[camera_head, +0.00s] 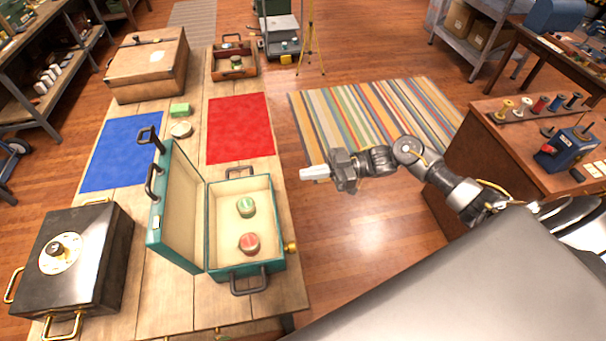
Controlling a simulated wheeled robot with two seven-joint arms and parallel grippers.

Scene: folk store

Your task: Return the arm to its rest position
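My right gripper (314,172) is at the middle of the camera_head view, over the floor just right of the table. It points left, and its pale fingertips look close together, but I cannot tell whether they are shut. No object shows in it. My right arm (408,152) reaches in from the right side, bent at the elbow, clear of the table. My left gripper and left arm are not in view.
The wooden table (180,316) bears an open teal case (181,205) with a green and a red object inside, a black box (105,240), and blue (124,152) and red (240,128) mats. A brown cabinet (500,165) stands near my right arm. The striped rug (375,110) is clear.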

